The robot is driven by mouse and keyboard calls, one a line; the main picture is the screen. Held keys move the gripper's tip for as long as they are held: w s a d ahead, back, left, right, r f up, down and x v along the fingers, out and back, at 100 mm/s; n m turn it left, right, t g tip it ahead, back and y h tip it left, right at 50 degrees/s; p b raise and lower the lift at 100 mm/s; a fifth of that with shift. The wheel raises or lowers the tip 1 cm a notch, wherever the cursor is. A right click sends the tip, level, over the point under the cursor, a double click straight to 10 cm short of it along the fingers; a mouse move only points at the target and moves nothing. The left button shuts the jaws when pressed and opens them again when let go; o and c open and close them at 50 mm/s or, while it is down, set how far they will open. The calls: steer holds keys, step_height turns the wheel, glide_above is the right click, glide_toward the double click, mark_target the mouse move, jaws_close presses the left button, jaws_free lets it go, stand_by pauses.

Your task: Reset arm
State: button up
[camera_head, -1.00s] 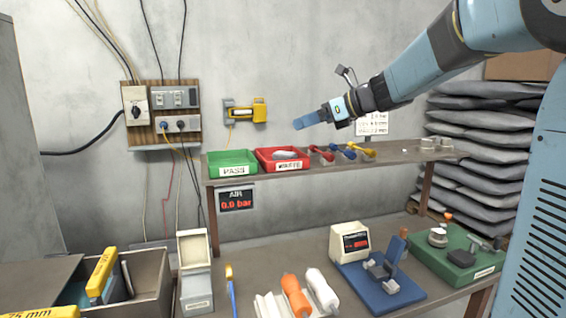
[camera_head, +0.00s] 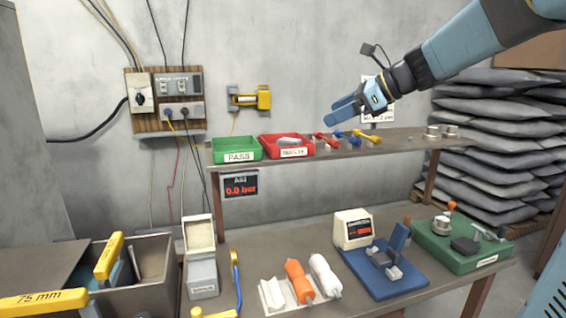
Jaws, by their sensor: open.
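My arm comes in from the top right corner. My gripper (camera_head: 343,111) is at its end, raised above the right part of the upper shelf and pointing to the left and slightly down. Its blue fingers are seen nearly side-on, open, with nothing visible between them. In the picture it is above the red and blue hand tools on the shelf, apart from them.
The upper shelf (camera_head: 400,142) holds a green PASS tray (camera_head: 238,158), a red WASTE tray (camera_head: 291,152) and several coloured tools. Below, the bench carries a blue fixture (camera_head: 388,274), a green board (camera_head: 440,255) and orange and white rolls. Grey sacks (camera_head: 490,135) are stacked at right.

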steer(key=s+d+f+n+h, duration=0.5)
steer(key=s+f+n, duration=0.2)
steer(key=s+n, duration=0.3)
steer(key=s+d+f+n+h, duration=0.5)
steer(key=s+f+n, duration=0.3)
steer(key=s+n, duration=0.3)
steer(key=shift+s+f, duration=0.2)
steer(key=shift+s, duration=1.25)
steer(key=shift+a, duration=0.1)
